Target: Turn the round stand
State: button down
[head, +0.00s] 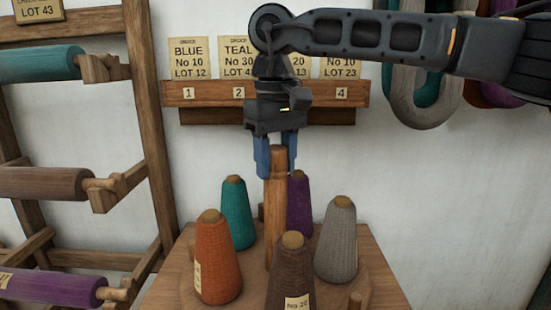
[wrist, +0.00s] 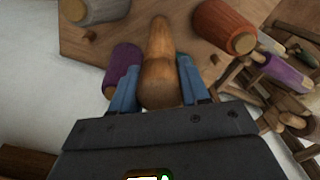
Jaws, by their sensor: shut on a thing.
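The round stand (head: 362,272) is a wooden disc on a square wooden top, with a thick upright post (head: 276,215) at its middle. Cone spools stand around the post: orange (head: 217,258), teal (head: 237,212), purple (head: 299,205), grey (head: 337,240) and brown (head: 291,275). The orange and brown cones carry paper labels. My gripper (head: 275,160) points down from above, its blue fingers shut on the top of the post. In the wrist view the post (wrist: 160,60) runs between the fingers, with the purple cone (wrist: 124,68) close beside one finger.
A wooden rack (head: 150,110) with teal, brown and purple rolls stands at the left. On the wall behind, a numbered wooden rail (head: 212,94) holds order cards. Yarn hanks (head: 420,100) hang at the upper right.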

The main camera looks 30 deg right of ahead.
jog(key=shift+s+n+p, duration=0.1)
jog(key=shift+n+p, duration=0.35)
jog(key=shift+n, duration=1.75)
jog(key=shift+n+p, duration=0.55)
jog(key=shift+n, duration=0.35)
jog(key=shift+f+n, duration=0.15)
jog(key=shift+n, duration=0.25)
jog(key=c, duration=0.5)
grip_release()
jog(key=shift+c, duration=0.2)
jog(key=shift+d+r+p, duration=0.1)
jog(key=shift+r+p, duration=0.35)
jog(key=shift+r, duration=3.55)
